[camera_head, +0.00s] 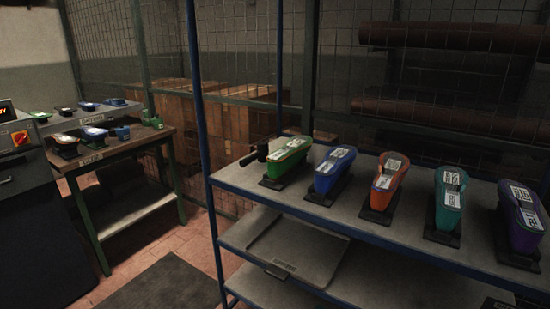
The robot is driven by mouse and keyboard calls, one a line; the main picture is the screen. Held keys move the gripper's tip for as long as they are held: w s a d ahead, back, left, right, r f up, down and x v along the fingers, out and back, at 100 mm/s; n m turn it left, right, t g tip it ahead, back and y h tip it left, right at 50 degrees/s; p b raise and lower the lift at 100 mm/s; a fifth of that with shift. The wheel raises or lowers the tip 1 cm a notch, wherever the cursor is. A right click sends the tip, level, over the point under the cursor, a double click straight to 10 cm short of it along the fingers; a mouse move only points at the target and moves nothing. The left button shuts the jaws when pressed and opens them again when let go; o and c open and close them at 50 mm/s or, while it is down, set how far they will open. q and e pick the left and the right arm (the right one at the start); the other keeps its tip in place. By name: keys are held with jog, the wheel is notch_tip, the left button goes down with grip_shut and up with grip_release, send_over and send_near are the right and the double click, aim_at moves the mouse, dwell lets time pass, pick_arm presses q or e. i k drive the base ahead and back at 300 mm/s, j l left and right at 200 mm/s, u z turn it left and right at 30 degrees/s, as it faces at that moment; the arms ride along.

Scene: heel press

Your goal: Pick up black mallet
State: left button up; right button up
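A small black object that looks like the black mallet (252,155) lies at the far left corner of the upper metal shelf (235,176). Its right end is close to or partly behind the green shoe-shaped piece (290,154), so its full shape is hard to tell. Neither of my grippers is in view.
Blue (334,168), orange (388,180), teal (450,200) and purple (522,215) shoe-shaped pieces stand along the shelf. A blue post (200,130) rises at its left. A wooden-topped table (120,146) with small pieces stands left. Floor between is open, with a dark mat (172,285).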

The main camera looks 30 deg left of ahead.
aim_at(261, 154)
jog(key=i+j+z, duration=0.25)
jog(key=j, duration=0.75)
jog(key=j+z, duration=0.25)
jog(key=j, duration=0.7)
jog(key=j+z, duration=0.3)
jog(key=j, duration=0.75)
jog(key=k+j+z, duration=0.25)
jog(key=j, duration=0.75)
jog(key=i+l, duration=0.35)
jog(key=l, duration=0.25)
